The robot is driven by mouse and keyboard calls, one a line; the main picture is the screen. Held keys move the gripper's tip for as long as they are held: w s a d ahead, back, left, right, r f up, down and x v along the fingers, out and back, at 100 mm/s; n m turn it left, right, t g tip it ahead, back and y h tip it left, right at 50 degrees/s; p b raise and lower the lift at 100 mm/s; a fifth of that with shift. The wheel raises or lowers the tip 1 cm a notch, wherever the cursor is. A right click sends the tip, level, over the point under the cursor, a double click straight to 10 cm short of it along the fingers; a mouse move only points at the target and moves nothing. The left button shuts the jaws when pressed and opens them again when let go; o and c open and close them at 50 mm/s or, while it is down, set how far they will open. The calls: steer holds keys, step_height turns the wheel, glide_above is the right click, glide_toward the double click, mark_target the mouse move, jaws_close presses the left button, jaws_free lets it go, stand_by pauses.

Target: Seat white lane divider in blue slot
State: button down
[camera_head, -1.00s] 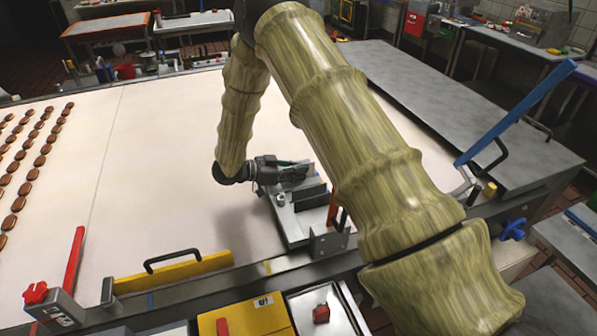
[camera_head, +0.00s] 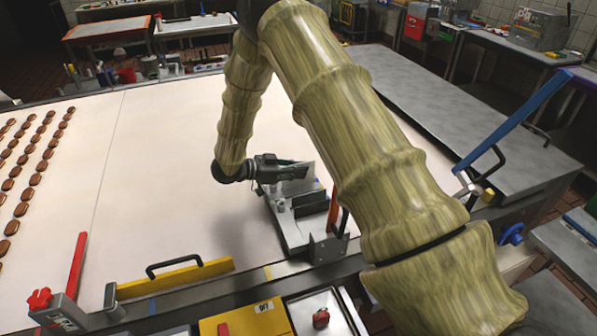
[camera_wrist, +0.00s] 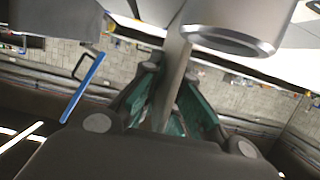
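My gripper (camera_head: 284,172) is low over the metal lane fixture (camera_head: 292,228) near the conveyor's front edge. In the wrist view my gripper (camera_wrist: 172,100) has its teal-padded fingers on both sides of a thin pale grey plate (camera_wrist: 177,62), seemingly the lane divider. The same plate (camera_head: 302,174) shows upright at the fingertips in the head view, above the fixture. Dark upright plates (camera_head: 311,203) stand on the fixture just in front of it. I cannot make out the blue slot clearly, nor whether the plate's lower edge touches the fixture.
A red lever (camera_head: 333,208) rises at the fixture's front. A yellow bar with a black handle (camera_head: 175,279) lies along the front edge. Brown cream sandwiches (camera_head: 36,180) lie in rows at left. A blue bar (camera_head: 515,120) slants up at right. The middle belt is clear.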

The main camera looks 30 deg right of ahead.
steer(key=shift+r+p, duration=0.6)
steer(key=shift+r, duration=0.5)
steer(key=shift+r, duration=0.1)
stand_by(0.7)
steer(key=shift+f+b, duration=1.1)
steer(key=shift+f, duration=1.6)
stand_by(1.1)
steer(key=c, duration=1.6)
jaws_free()
steer(key=shift+o, duration=0.2)
steer(key=shift+a, duration=0.1)
steer(key=v, duration=1.2)
